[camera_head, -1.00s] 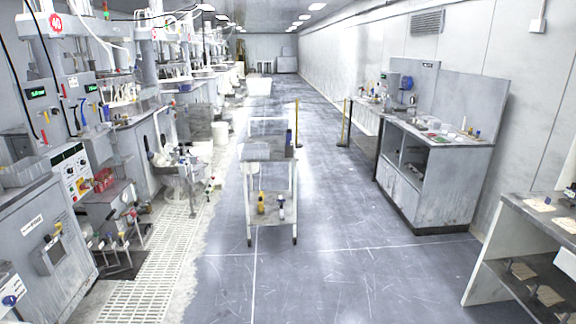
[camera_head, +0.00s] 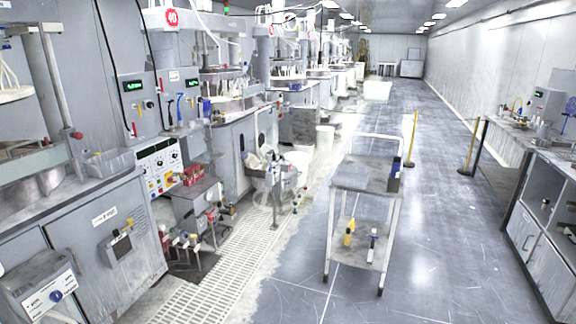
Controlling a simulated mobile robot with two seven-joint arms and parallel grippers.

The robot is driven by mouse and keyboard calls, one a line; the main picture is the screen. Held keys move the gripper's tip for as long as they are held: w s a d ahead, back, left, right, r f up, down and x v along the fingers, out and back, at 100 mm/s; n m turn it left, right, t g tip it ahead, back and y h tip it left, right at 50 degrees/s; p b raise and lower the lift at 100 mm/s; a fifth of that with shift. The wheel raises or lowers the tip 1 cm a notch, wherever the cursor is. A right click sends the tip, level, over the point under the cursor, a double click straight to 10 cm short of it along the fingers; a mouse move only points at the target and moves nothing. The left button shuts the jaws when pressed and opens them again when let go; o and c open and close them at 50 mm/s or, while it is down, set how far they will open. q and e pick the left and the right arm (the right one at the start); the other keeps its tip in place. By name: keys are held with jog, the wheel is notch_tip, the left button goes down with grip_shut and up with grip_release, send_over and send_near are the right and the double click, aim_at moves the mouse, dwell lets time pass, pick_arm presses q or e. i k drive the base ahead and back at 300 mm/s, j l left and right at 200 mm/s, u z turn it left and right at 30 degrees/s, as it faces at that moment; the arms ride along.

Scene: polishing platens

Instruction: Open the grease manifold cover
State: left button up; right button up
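I cannot tell for sure which part is the grease manifold cover. One candidate is a small grey box (camera_head: 118,246) with a dark front and a yellow fitting (camera_head: 128,226), on the front of the near left machine cabinet (camera_head: 80,232). A label above it is too small to read. Another is a light panel with a blue knob (camera_head: 56,296) at the bottom left, with small lettering and a red mark. Both look closed. Neither of my grippers is in view.
A wheeled cart (camera_head: 362,188) with bottles on its lower shelf stands in the aisle. A white floor grating (camera_head: 225,262) runs along the machines. A grey bench (camera_head: 545,215) and yellow posts (camera_head: 411,140) are at the right. The floor around the cart is clear.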

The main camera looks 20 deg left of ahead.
aim_at(17, 281)
jog(key=i+j+u, duration=0.1)
jog(key=i+u, duration=0.65)
jog(key=i+l+u, duration=0.2)
jog(key=i+u, duration=0.15)
jog(key=i, duration=0.15)
jog(key=i+j+u, duration=0.1)
jog(key=i+u, duration=0.55)
jog(key=u, duration=0.25)
jog(key=i+l+u, duration=0.15)
jog(key=i+u, duration=0.3)
jog(key=k, duration=0.1)
